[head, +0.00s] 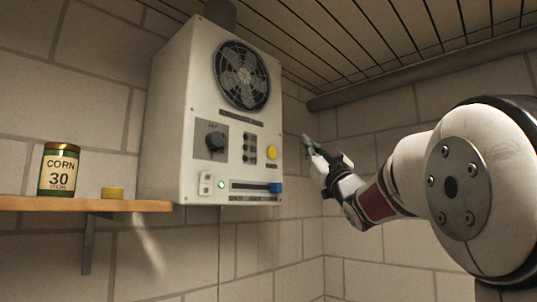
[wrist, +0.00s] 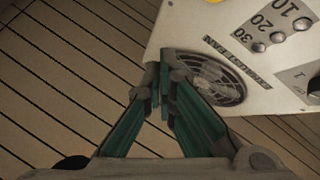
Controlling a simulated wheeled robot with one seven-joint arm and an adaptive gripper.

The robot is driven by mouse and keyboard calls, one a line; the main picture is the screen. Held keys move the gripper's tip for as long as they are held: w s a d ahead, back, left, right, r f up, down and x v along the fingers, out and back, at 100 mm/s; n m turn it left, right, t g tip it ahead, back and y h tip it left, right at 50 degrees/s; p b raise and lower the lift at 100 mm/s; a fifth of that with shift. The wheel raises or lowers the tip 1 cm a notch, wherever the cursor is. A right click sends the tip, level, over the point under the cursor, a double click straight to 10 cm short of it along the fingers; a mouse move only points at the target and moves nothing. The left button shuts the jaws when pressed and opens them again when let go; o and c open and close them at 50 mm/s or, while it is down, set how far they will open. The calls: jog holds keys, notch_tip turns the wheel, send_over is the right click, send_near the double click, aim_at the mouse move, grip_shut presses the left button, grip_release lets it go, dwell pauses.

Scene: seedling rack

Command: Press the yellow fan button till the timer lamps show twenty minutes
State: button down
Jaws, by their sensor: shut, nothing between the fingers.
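The pale fan box (head: 178,120) hangs on the block wall in the head view. Its round yellow button (head: 271,152) is at the lower right of its front; a yellow edge of the button (wrist: 210,2) shows at the top of the wrist view. The timer lamps (head: 248,147) stand in a column left of the button. In the wrist view the lamps marked 30 (wrist: 259,47), 20 (wrist: 278,37) and 10 (wrist: 301,24) all look grey and unlit. My gripper (head: 306,140) is shut and empty, right of the button and apart from it in the picture.
The box also carries a dark fan grille (head: 242,75), a dark knob (head: 215,141), a small green light (head: 221,184) and a blue slider handle (head: 276,188).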

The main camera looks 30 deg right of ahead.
aim_at(273, 153)
jog(key=shift+w, duration=0.1)
jog(key=w+a+b, duration=0.3)
jog(key=w+b, duration=0.2)
jog(key=w, duration=0.3)
jog(key=shift+w+a, duration=0.1)
jog(key=shift+w, duration=0.1)
dwell(1.4)
jog(key=shift+w, duration=0.3)
jog(key=shift+w+a+b, duration=0.25)
jog(key=shift+w+b, duration=0.1)
jog(key=shift+w, duration=0.05)
dwell(0.7)
dwell(0.4)
jog(key=shift+s+d+p, duration=0.3)
jog(key=shift+s+p, duration=0.1)
jog(key=shift+s, duration=0.4)
jog(key=shift+s, duration=0.1)
